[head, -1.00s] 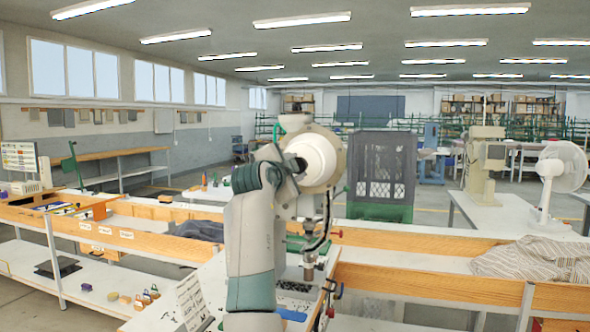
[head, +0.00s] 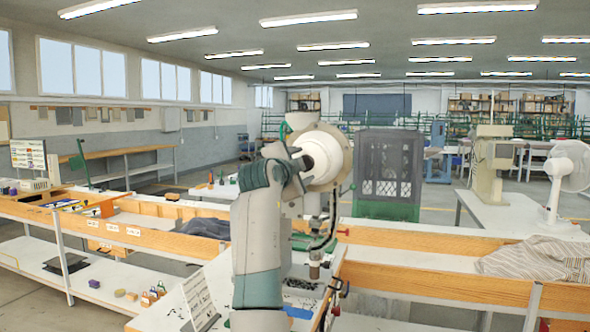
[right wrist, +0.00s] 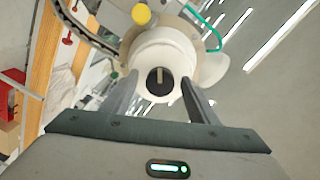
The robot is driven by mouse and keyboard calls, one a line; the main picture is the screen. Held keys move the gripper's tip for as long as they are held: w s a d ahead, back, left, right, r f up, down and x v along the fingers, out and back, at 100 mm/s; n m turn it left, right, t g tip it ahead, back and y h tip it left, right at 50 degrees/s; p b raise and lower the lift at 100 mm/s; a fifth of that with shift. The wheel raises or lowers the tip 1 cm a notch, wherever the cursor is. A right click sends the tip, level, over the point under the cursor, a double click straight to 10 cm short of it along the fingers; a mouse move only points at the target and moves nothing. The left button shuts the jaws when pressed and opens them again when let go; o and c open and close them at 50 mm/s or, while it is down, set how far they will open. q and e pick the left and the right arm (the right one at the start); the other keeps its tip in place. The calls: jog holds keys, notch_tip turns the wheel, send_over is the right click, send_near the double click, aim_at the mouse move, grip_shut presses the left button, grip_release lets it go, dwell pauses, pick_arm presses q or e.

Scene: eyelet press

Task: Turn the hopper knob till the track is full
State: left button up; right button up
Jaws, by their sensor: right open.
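The hopper (head: 332,150) is a white round drum at the top of the eyelet press, in the middle of the head view. In the right wrist view the drum (right wrist: 150,58) faces me, with a dark round knob (right wrist: 153,88) bearing a pale bar at its centre. My right gripper (head: 302,160) is open in front of the drum. Its fingers (right wrist: 165,88) stand on either side of the knob; I cannot tell whether they touch anything. A curved dark track (head: 329,232) runs down from the hopper; its fill cannot be made out. My left gripper is not in view.
The press stands on a white-topped bench (head: 215,285) with a printed sheet (head: 199,300). A wood-edged bench (head: 430,283) crosses behind, with a striped cloth (head: 540,260) at right. A dark mesh crate (head: 388,165) stands behind the press. A red handle shows in the wrist view (right wrist: 77,12).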

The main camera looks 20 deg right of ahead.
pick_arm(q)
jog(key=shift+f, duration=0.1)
pick_arm(e)
jog(key=shift+s, duration=0.1)
pick_arm(q)
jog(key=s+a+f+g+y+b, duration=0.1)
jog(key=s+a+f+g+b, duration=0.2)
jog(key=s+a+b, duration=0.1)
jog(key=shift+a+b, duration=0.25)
jog(key=shift+b, duration=0.05)
pick_arm(e)
jog(key=v, duration=1.7)
jog(key=shift+a+f, duration=0.2)
